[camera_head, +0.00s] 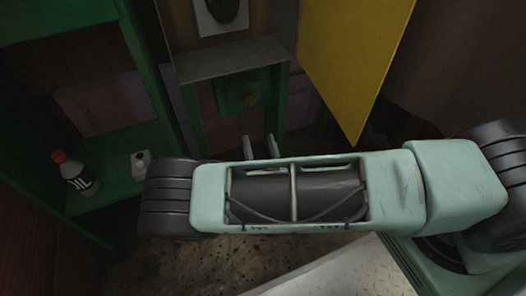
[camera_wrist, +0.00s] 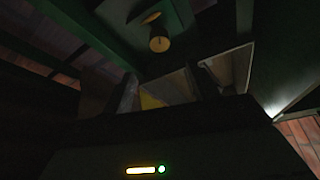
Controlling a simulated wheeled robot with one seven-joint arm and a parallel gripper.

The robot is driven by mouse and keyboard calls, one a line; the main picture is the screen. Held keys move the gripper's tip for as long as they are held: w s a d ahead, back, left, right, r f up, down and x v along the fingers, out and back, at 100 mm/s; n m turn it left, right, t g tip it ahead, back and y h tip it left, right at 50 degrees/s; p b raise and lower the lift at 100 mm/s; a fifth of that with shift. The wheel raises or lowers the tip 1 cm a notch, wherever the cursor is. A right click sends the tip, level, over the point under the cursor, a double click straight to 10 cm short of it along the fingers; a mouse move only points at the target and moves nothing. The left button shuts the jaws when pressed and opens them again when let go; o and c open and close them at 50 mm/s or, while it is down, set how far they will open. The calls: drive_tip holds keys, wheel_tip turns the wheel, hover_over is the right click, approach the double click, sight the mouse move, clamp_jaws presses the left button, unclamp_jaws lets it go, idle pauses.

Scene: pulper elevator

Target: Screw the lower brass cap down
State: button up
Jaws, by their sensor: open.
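A dull brass cap (camera_head: 250,101) sits on the front of a green box (camera_head: 232,92) under a grey shelf in the head view. In the wrist view a round brass cap (camera_wrist: 159,43) stands out from the green box, with a smaller brass piece (camera_wrist: 152,17) close above it in the picture. I cannot tell how far down the cap is screwed. My gripper (camera_head: 260,147) is open, its two fingers apart and pointing toward the box. The fingers appear short of the cap, and nothing shows between them. In the wrist view the fingers are dim.
A yellow panel (camera_head: 354,60) hangs to the right of the green box. At left, a green shelf (camera_head: 117,150) holds an oil bottle with a red top (camera_head: 73,172) and a small white container (camera_head: 140,163). Green frame posts flank the box. The floor is dark and speckled.

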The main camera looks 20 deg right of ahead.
drive_tip(key=shift+p+v, duration=0.3)
drive_tip(key=shift+v, duration=1.6)
